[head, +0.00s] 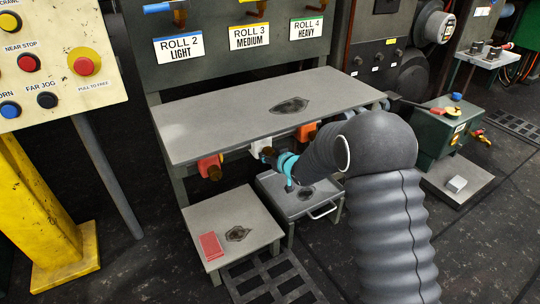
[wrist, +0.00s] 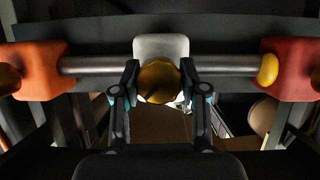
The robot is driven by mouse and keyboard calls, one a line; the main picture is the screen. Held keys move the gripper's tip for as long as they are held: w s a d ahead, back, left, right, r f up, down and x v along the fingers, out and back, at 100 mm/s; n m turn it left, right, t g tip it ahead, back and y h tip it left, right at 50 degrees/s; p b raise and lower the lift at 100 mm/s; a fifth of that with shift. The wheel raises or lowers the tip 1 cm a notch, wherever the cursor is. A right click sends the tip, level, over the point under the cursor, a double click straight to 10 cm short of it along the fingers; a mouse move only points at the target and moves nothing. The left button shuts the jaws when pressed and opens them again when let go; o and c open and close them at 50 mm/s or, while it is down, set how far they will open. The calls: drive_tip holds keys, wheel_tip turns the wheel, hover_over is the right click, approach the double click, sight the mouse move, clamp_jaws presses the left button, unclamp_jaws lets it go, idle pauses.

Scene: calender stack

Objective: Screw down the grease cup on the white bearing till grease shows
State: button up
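The white bearing (wrist: 161,46) sits on a steel shaft in the middle of the wrist view, and its edge shows under the bench top in the head view (head: 257,145). A round brass grease cup (wrist: 160,82) faces the wrist camera in front of the bearing's lower part. My gripper (wrist: 160,76) has one dark finger on each side of the cup, with both fingertips against its edges. In the head view my gripper (head: 283,161) reaches under the bench at the cup. No grease can be made out at the white bearing.
An orange bearing (wrist: 38,70) and a red bearing (wrist: 290,68) flank the white one on the shaft. A yellow bulge (wrist: 268,69) shows beside the red one. The grey bench top (head: 220,122) lies above; two low stands (head: 212,218) (head: 270,187) are below.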

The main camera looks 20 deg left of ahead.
drive_tip(key=shift+r+p, duration=0.15)
drive_tip(key=shift+p, duration=0.45)
drive_tip(key=shift+c, duration=0.3)
drive_tip(key=shift+r+m+g+p, duration=0.15)
drive_tip(key=shift+m+g+p, duration=0.25)
drive_tip(key=shift+p, duration=0.75)
drive_tip(key=shift+m+y+p, duration=0.4)
drive_tip(key=shift+m+p, duration=0.1)
drive_tip(key=shift+p, duration=0.75)
drive_tip(key=m+y+p, duration=0.1)
drive_tip(key=p, duration=0.1)
drive_tip(key=shift+m+g+p, duration=0.3)
drive_tip(key=shift+g+p, duration=0.1)
drive_tip(key=shift+f+m+g+y+p, duration=0.25)
drive_tip(key=shift+m+g+y+p, duration=0.2)
drive_tip(key=shift+m+p, duration=0.5)
drive_tip(key=o, duration=1.1)
drive_tip(key=shift+o, duration=0.2)
